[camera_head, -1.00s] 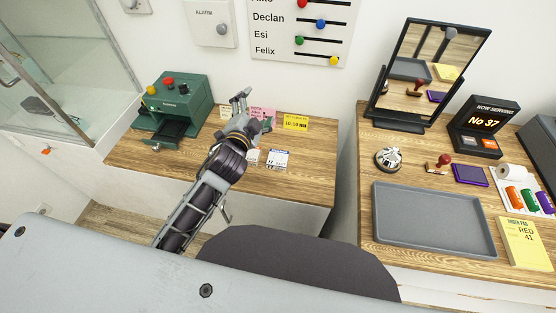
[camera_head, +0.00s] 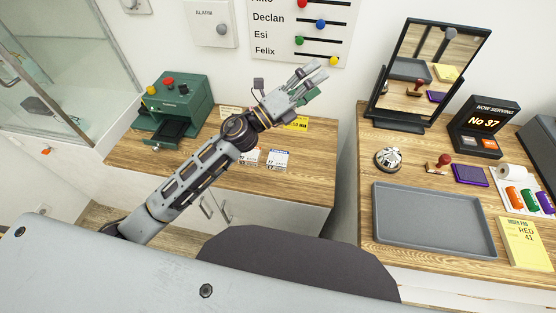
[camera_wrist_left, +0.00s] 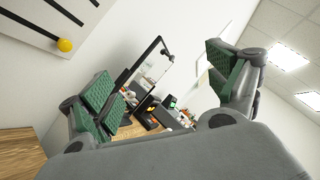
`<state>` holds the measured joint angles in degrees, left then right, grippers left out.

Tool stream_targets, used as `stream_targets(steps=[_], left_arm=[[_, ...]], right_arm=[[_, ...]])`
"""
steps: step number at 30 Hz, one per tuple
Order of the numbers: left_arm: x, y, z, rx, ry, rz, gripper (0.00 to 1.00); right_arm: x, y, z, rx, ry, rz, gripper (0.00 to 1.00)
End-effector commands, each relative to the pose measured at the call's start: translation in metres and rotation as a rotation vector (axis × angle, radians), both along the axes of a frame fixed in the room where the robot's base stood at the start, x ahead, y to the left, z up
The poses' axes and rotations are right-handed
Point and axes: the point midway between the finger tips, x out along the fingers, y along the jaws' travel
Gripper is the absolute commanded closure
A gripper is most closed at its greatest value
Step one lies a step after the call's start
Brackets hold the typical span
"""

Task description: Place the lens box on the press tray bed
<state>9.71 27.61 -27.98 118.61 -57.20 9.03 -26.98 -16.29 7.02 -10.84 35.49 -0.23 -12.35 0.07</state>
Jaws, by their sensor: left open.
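The green press (camera_head: 178,95) stands at the back left of the wooden desk, with red and yellow knobs on top. Its dark tray bed (camera_head: 170,132) sticks out at the front and looks empty. Two small white printed boxes or cards, one on the left (camera_head: 249,157) and one on the right (camera_head: 279,160), lie on the desk; I cannot tell which is the lens box. My left gripper (camera_head: 305,84) is open and empty, raised above the desk's back right, away from both. Its green-padded fingers stand wide apart in the left wrist view (camera_wrist_left: 165,88). My right gripper is not in view.
Yellow notes (camera_head: 298,123) lie behind my left arm. Across a gap, the right desk holds a grey tray (camera_head: 432,220), a bell (camera_head: 389,160), a mirror (camera_head: 415,75) and a number display (camera_head: 484,122). The front right of the left desk is clear.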

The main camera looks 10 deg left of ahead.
Motion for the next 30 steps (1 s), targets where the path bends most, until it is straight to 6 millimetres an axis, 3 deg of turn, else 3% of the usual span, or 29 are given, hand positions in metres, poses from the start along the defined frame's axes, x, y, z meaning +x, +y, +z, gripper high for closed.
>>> stream_targets(steps=[6,16,23,30], left_arm=[[-0.013,-0.027,-0.010,0.216,-0.160,-0.117,0.11],[-0.029,-0.046,-0.050,0.557,-0.365,-0.297,0.11],[-0.033,-0.039,-0.087,0.802,-0.477,-0.426,0.11],[-0.030,-0.013,-0.128,1.062,-0.559,-0.563,0.11]], right_arm=[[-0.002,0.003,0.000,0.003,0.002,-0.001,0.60],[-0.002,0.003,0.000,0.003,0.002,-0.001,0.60],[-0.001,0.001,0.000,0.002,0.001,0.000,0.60],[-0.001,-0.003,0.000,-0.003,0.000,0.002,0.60]])
